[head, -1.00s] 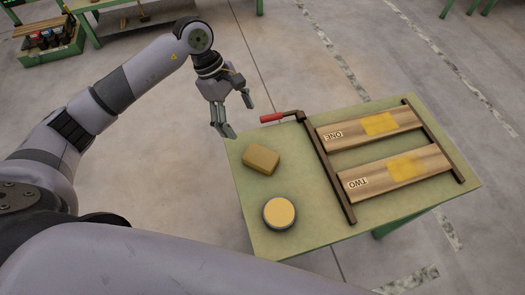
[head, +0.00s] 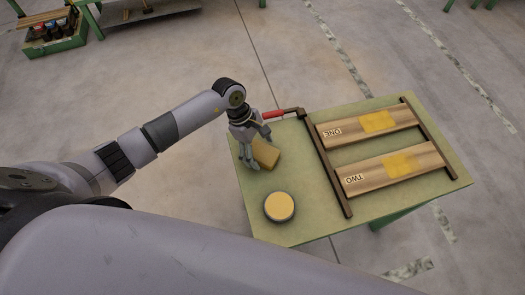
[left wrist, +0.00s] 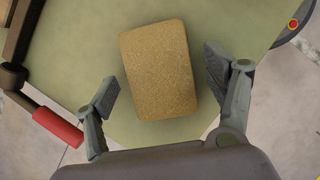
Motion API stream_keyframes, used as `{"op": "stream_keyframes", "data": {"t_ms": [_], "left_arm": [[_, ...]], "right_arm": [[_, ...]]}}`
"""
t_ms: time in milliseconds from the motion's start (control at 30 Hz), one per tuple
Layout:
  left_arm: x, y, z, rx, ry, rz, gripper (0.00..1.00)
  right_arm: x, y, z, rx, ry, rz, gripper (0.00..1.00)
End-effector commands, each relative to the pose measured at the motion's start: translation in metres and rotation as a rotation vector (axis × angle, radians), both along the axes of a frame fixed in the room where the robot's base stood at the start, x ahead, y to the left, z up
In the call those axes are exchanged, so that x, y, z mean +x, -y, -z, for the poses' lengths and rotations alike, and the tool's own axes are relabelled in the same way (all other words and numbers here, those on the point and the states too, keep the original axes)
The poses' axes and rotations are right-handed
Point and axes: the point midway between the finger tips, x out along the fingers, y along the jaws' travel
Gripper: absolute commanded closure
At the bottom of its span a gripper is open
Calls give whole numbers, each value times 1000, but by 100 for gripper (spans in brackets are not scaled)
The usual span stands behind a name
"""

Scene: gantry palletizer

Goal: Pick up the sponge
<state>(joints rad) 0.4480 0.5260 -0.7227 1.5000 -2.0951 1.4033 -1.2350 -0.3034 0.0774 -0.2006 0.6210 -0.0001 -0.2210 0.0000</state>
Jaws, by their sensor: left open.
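The sponge (head: 265,152) is a yellow-brown block lying on the green table near its far left corner. In the left wrist view the sponge (left wrist: 158,70) lies ahead of and between the fingers, with gaps on both sides. My left gripper (head: 251,152) is open, just above the sponge, and partly hides it in the head view. The open left gripper (left wrist: 160,88) also shows in the left wrist view, with nothing held. My right gripper is not in view.
A round tin with a yellow top (head: 279,207) stands in front of the sponge on the green table (head: 310,222). A dark frame (head: 329,171) holds planks marked ONE (head: 350,130) and TWO (head: 380,173). A red handle (head: 273,114) lies just behind the gripper.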

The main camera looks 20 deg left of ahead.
Motion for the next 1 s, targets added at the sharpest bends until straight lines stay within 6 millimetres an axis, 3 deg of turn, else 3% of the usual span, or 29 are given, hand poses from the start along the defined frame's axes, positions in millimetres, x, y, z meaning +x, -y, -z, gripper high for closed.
{"op": "stream_keyframes", "data": {"t_ms": [233,800,1000], "left_arm": [[0,1,3,1,0,0,22],[0,1,2,0,1,0,58],[0,0,2,0,1,0,59]], "right_arm": [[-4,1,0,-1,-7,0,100],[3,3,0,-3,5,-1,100],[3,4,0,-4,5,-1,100]]}}
